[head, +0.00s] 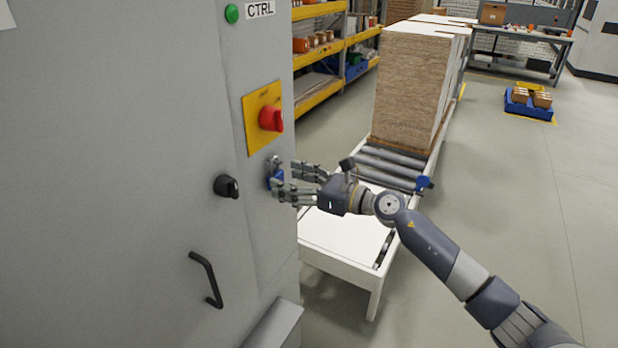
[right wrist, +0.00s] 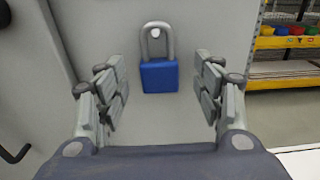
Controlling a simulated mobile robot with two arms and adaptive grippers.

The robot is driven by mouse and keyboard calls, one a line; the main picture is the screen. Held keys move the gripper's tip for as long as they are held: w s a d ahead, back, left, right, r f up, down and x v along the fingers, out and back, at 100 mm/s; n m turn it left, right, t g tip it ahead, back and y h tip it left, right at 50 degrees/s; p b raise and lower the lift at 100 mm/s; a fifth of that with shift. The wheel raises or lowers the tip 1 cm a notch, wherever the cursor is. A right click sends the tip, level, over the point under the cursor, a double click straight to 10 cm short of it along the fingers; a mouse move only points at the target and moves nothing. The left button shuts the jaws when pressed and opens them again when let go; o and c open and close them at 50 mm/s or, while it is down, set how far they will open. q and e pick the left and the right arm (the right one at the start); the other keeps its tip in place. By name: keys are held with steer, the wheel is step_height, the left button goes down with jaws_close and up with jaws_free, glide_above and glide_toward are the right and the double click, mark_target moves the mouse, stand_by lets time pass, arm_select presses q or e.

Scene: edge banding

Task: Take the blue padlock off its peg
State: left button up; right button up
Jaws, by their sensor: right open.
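The blue padlock (right wrist: 160,76) hangs upright on the grey cabinet. Its grey shackle is looped over a small light peg (right wrist: 156,33) in the right wrist view. In the head view the padlock (head: 276,179) shows partly, with my fingers covering some of it. My right gripper (head: 283,180) is close in front of it. In the right wrist view the right gripper (right wrist: 160,95) is open, with its fingers to the left and right of the padlock and clear space on both sides. My left gripper is not in view.
The cabinet (head: 120,120) carries a red rotary switch (head: 271,119) on a yellow plate above the padlock, a black knob (head: 227,187) to its left and a black handle (head: 207,279) below. A roller conveyor (head: 345,235) with stacked boards (head: 412,90) stands to the right.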

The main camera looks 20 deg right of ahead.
steer(key=shift+w+a+r, duration=0.1)
steer(key=shift+w+a, duration=0.25)
steer(key=shift+w, duration=0.1)
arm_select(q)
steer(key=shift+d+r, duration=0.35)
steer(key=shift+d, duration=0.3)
arm_select(e)
steer(key=shift+w+a, duration=0.35)
steer(key=c, duration=1.2)
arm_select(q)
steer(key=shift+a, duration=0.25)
arm_select(e)
steer(key=shift+o, duration=0.2)
arm_select(q)
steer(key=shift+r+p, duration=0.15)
steer(key=shift+p, duration=0.15)
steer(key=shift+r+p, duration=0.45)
steer(key=shift+p, duration=0.05)
arm_select(e)
steer(key=shift+r, duration=0.65)
